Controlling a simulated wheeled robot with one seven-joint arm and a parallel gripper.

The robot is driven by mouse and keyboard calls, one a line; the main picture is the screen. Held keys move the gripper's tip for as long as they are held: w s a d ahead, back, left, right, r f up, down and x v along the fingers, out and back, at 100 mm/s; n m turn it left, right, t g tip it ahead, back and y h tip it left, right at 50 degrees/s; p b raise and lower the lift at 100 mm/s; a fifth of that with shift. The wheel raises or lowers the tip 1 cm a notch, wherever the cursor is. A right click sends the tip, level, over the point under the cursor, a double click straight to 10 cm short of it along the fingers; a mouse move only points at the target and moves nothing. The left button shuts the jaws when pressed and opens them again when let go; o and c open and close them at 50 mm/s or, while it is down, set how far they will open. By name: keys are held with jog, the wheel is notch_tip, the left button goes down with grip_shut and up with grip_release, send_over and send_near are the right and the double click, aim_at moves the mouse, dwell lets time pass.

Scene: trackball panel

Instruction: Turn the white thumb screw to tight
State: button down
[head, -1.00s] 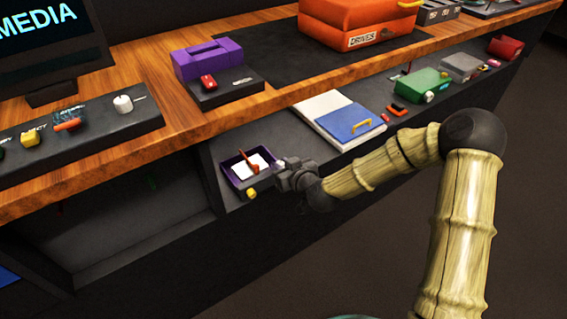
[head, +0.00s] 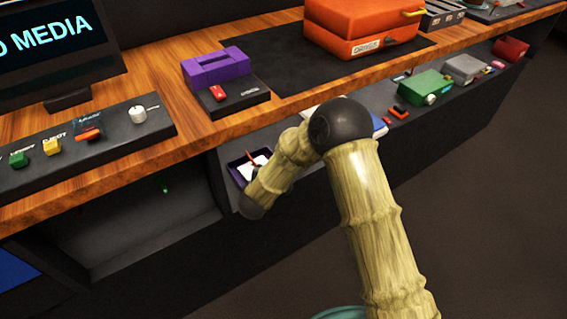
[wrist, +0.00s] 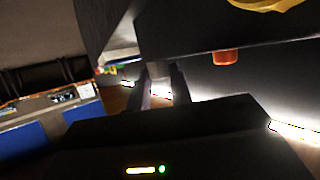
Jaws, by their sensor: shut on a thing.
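My gripper (wrist: 162,88) shows in the wrist view, with its two dark fingers closed on a small pale piece (wrist: 158,71). The picture is too dark and small to tell whether this piece is the white thumb screw. In the head view my own arm hides the gripper, which is low in front of the lower shelf by the purple tray. A white round knob (head: 137,114) stands on the dark control panel (head: 110,150) at the left of the desk, apart from my arm. I cannot read its marking.
A purple tray (head: 234,172) with white paper is partly behind my arm. The panel also bears a yellow knob (head: 51,146) and a green one (head: 18,158). A green box (head: 420,84) stands farther right on the shelf. An orange cylinder (wrist: 225,57) is near the fingers.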

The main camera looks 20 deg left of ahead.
jog(key=shift+a+m+h+p, duration=0.15)
jog(key=shift+m+h+p, duration=0.15)
jog(key=shift+m+h, duration=0.25)
jog(key=c, duration=1.3)
grip_release()
jog(key=shift+o, duration=0.2)
jog(key=p+v, duration=0.3)
jog(key=v, duration=1.4)
jog(key=shift+r, duration=0.25)
jog(key=shift+a, duration=0.15)
jog(key=shift+c, duration=0.2)
